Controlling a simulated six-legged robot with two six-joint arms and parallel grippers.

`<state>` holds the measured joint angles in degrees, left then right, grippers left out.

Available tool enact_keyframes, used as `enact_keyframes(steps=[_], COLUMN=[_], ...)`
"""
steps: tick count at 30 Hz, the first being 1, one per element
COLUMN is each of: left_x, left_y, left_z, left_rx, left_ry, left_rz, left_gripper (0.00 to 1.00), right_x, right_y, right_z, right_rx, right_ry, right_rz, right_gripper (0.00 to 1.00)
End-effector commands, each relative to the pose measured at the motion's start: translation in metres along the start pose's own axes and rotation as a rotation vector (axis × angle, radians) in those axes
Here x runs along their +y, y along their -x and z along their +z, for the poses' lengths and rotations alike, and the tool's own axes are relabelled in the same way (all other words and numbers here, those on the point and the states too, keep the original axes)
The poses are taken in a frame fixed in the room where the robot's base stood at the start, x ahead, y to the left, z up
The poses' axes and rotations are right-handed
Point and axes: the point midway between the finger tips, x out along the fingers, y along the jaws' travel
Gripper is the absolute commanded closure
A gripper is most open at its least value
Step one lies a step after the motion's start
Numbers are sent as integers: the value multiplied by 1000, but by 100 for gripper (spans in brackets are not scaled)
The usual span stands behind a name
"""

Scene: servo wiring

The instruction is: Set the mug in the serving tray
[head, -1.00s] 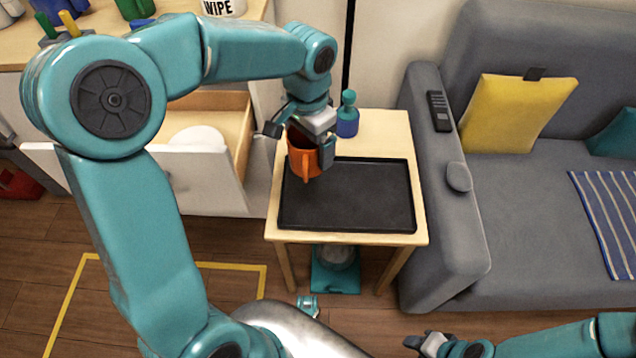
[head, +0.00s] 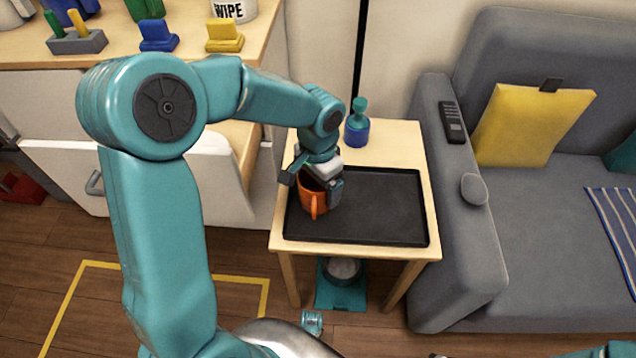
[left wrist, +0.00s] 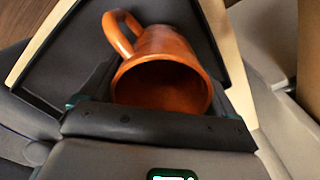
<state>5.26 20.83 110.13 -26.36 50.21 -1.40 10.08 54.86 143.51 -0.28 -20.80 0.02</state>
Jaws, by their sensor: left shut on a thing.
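An orange mug (head: 313,201) is at the left side of the black serving tray (head: 385,225) in the head view. The tray lies on a small wooden side table. My left gripper (head: 320,185) is shut on the mug from above, with one finger either side of its rim. In the left wrist view the mug (left wrist: 165,65) shows its open mouth toward the camera and its handle to the upper left; the tray (left wrist: 70,60) is behind it. I cannot tell whether the mug's base touches the tray. My right gripper is out of the head view, apart from slivers at the bottom edge.
A blue bottle with a teal top (head: 357,124) stands on the table behind the tray. A grey sofa (head: 455,230) with a remote on its armrest borders the table at right. An open drawer (head: 240,150) is at left. The tray's right part is clear.

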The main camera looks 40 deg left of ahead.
Motion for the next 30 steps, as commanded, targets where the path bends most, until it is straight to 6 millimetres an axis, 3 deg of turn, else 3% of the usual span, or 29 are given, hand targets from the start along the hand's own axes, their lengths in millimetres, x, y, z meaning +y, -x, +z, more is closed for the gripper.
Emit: enact_keyframes(steps=[2, 3, 4, 10, 14, 24, 30], left_x=[0, 0, 0, 0, 0, 0, 0], left_y=[-4, -3, -3, -2, 9, 85, 114], left_z=[0, 0, 0, 0, 0, -1, 0], left_rx=[0, 0, 0, -1, 1, 3, 1], left_ry=[0, 0, 0, 0, 0, 0, 0], left_rz=[0, 0, 0, 0, 0, -1, 0], left_gripper=[53, 4, 0, 0, 0, 0, 0], right_x=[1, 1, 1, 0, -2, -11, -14], right_y=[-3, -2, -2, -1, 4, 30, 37], right_z=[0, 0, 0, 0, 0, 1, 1], right_rx=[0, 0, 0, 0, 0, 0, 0], right_ry=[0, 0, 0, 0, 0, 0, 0], right_rz=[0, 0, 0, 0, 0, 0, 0], right_gripper=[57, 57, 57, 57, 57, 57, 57])
